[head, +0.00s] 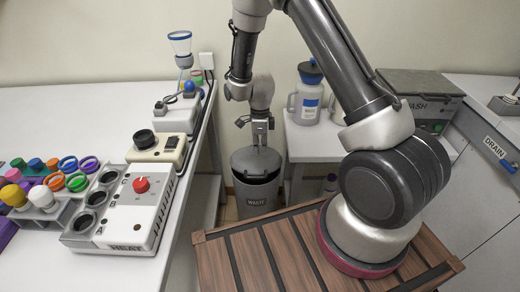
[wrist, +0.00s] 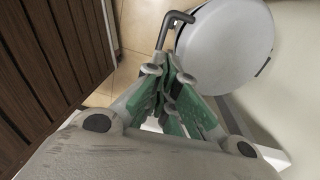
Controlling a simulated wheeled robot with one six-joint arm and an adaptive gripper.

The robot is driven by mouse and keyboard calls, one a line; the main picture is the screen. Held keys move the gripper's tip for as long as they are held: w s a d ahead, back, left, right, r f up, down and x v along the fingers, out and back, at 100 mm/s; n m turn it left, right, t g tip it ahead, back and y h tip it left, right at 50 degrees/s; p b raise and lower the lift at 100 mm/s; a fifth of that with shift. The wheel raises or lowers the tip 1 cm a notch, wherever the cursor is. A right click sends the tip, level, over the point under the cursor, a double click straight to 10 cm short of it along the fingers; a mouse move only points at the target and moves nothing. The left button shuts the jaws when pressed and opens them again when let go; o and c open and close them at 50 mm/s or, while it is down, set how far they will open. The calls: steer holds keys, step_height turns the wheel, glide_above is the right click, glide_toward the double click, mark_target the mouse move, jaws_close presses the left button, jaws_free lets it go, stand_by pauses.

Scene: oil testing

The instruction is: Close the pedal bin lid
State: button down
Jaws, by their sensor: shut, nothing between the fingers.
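The grey pedal bin (head: 257,200), labelled WASTE, stands on the floor between two benches. Its round lid (head: 252,162) lies over the top, and a dark band shows between lid and body at the front. I cannot tell whether the lid is fully down. My gripper (head: 260,142) points down just above the lid's back part, with its fingers together and empty. In the wrist view the lid (wrist: 228,45) is a pale grey disc beside my green-padded fingertips (wrist: 170,72). A dark bent bar (wrist: 176,22) sits at its edge. Contact with the lid is unclear.
The left bench holds a HEAT block (head: 122,215), several coloured-capped tubes and small instruments. A WASH basin (head: 420,90) and DRAIN unit are at the right. Bench edges flank the bin closely.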

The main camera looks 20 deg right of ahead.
glide_toward(260, 170)
steer(key=s+f, duration=0.1)
steer(key=s+a+f, duration=0.1)
steer(key=s+f, duration=0.3)
steer(key=shift+s+a, duration=0.25)
steer(key=shift+a, duration=0.1)
step_height(260, 170, down, 9)
steer(key=s, duration=0.2)
steer(key=shift+s+a, duration=0.3)
steer(key=shift+a, duration=0.05)
steer(key=shift+r, duration=0.15)
